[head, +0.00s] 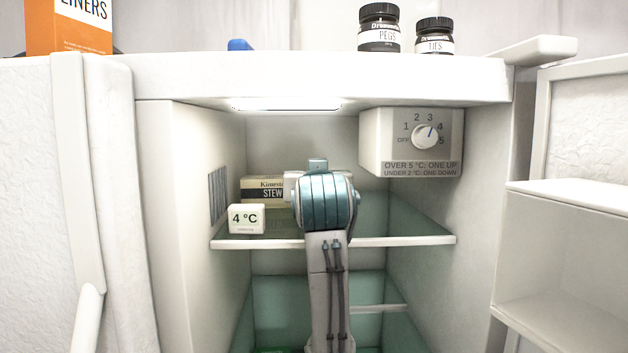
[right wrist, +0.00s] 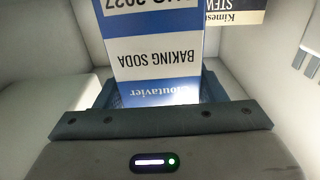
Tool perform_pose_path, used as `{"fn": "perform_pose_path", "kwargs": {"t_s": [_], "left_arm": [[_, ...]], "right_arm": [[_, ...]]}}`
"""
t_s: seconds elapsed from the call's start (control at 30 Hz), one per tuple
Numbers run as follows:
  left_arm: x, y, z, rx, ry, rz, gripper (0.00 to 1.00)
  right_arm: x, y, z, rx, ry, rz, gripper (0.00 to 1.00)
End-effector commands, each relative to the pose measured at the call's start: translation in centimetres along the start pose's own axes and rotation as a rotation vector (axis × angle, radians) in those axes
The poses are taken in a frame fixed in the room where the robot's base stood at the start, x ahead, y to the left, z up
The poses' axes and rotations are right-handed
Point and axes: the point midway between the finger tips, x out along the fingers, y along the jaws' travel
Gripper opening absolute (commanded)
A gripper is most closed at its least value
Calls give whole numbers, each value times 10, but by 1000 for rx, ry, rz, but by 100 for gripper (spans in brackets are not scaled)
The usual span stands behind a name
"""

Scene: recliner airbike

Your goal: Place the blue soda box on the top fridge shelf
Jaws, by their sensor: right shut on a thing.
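The blue and white baking soda box (right wrist: 160,68) is between the fingers of my right gripper (right wrist: 158,92) in the right wrist view, its lettering upside down there. My right gripper is shut on it. In the head view my right arm reaches into the fridge, and its teal wrist is in front of the top shelf (head: 405,241), hiding the gripper fingers and most or all of the box. I cannot tell whether the box touches the shelf. My left gripper is not in view.
A stew box (head: 262,185) and a 4 °C display (head: 246,219) stand on the shelf's left side; the stew box also shows in the right wrist view (right wrist: 236,10). A thermostat housing (head: 412,150) hangs at upper right. The shelf's right part looks clear.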

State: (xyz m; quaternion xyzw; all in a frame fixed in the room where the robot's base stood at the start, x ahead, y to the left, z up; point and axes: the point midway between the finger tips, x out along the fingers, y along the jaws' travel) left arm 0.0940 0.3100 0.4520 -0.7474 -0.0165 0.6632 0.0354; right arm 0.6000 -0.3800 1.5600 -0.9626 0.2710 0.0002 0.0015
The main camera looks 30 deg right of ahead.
Motion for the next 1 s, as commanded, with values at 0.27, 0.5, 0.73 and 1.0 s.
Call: {"fn": "perform_pose_path", "kwargs": {"t_s": [0.27,0.5,0.73,1.0], "left_arm": [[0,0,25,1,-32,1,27],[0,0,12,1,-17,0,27],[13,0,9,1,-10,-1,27],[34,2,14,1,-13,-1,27]], "right_arm": [[0,0,2,0,2,0,85],[0,0,0,1,3,0,85],[-25,-1,1,5,9,-3,85],[-84,-1,1,7,8,-4,85]]}}
